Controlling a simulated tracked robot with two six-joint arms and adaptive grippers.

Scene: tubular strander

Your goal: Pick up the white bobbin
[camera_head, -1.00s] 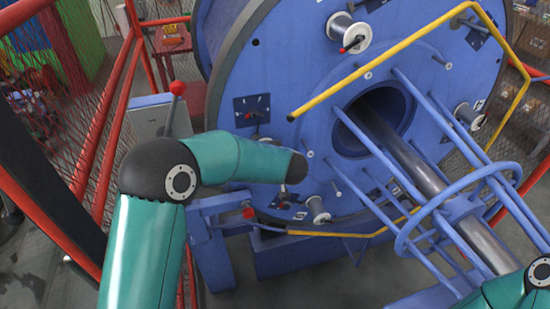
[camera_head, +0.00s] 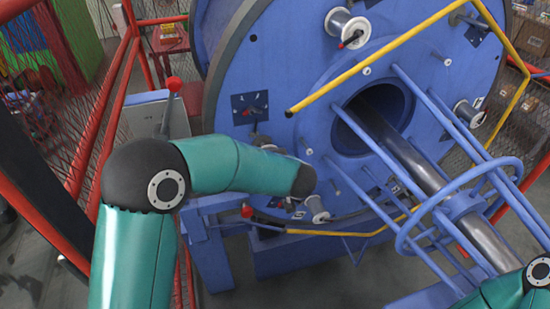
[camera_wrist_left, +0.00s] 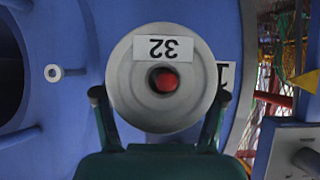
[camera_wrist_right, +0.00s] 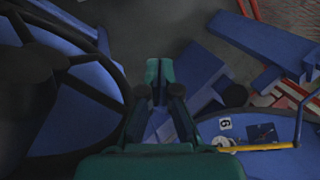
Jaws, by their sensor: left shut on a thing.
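The white bobbin (camera_wrist_left: 126,98), a pale round flange with a "32" label upside down and a red centre, fills the middle of the left wrist view. My left gripper (camera_wrist_left: 160,96) is shut on it, one dark finger on each side of the rim. Behind it is the blue machine disc (camera_head: 285,75). In the head view my left forearm hides the left gripper and most or all of this bobbin. My right gripper (camera_wrist_right: 159,92) is empty, its fingers close together with a narrow gap between the tips.
Other bobbins sit on the disc, at the top (camera_head: 348,28), the right (camera_head: 468,114) and the bottom (camera_head: 315,208). A yellow bent rail (camera_head: 370,65) and blue rods (camera_head: 425,125) stand out in front. A red-knobbed lever (camera_head: 248,211) is below my left arm.

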